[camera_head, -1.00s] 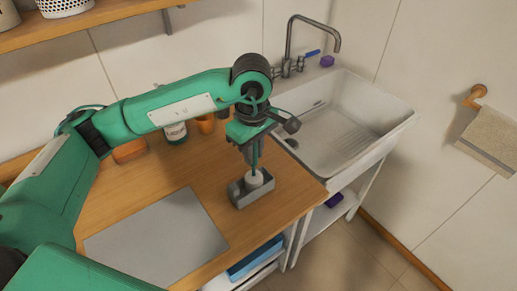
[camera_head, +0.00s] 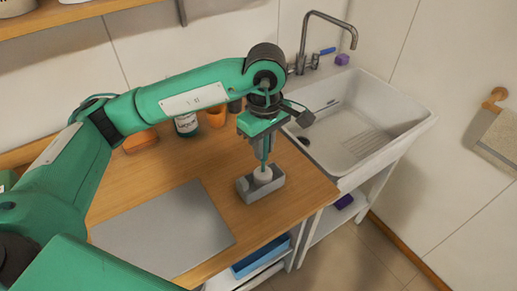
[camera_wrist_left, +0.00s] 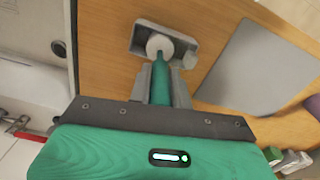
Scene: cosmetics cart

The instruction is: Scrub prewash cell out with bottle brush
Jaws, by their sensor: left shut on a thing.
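The prewash cell is a small grey rectangular trough (camera_head: 246,192) on the wooden counter, near its right end. It also shows in the left wrist view (camera_wrist_left: 143,35). My left gripper (camera_head: 265,160) is above the cell, pointing down. It is shut on the green handle of the bottle brush, whose white round head (camera_head: 262,175) sits in the cell's opening. In the left wrist view the brush (camera_wrist_left: 159,45) runs from between the fingers to the cell. How deep the head reaches is hidden. My right gripper is not in view.
A white sink (camera_head: 365,125) with a tap stands right of the counter. A flat grey mat (camera_head: 165,230) lies left of the cell. A labelled bottle (camera_head: 186,124), an orange cup (camera_head: 216,117) and an orange block (camera_head: 140,140) stand behind, near the wall.

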